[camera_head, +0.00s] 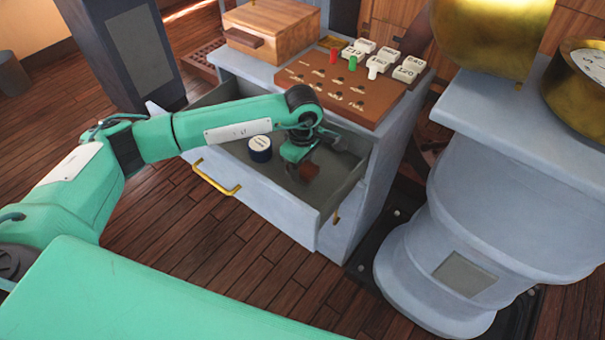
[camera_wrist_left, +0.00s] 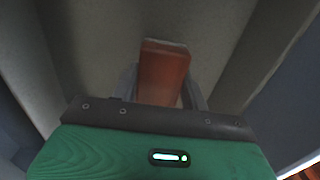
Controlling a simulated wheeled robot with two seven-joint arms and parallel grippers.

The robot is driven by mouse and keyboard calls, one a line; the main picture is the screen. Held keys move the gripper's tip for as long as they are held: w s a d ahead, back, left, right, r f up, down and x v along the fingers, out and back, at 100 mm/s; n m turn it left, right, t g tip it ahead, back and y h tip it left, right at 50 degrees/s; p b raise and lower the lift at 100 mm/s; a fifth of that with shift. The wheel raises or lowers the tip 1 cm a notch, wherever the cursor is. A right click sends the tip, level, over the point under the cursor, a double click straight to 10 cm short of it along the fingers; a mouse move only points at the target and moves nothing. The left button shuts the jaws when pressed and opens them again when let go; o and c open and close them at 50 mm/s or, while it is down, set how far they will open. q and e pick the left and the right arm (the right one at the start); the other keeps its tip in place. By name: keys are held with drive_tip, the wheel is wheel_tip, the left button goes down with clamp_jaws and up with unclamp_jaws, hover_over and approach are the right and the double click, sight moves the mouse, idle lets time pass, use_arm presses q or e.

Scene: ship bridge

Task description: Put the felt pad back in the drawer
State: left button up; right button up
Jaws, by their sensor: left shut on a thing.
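The drawer (camera_head: 300,218) of the grey cabinet is pulled open, with a brass handle on its front. My left gripper (camera_head: 304,163) reaches down into the drawer at its right part. It is shut on a reddish-brown flat block, which looks like the felt pad (camera_head: 309,172). In the left wrist view the felt pad (camera_wrist_left: 164,68) stands out between the fingers, over the grey drawer floor. I cannot tell whether it touches that floor. My right gripper is not in view.
A dark blue jar (camera_head: 260,149) with a white lid stands in the drawer, left of my gripper. On the cabinet top are a wooden box (camera_head: 270,30) and a brown board (camera_head: 345,82) with pegs and white labelled blocks. A grey pedestal (camera_head: 480,210) stands at right.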

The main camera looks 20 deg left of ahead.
sight(303, 176)
use_arm(q)
wheel_tip(303, 176, down, 4)
drive_tip(key=shift+r, duration=0.15)
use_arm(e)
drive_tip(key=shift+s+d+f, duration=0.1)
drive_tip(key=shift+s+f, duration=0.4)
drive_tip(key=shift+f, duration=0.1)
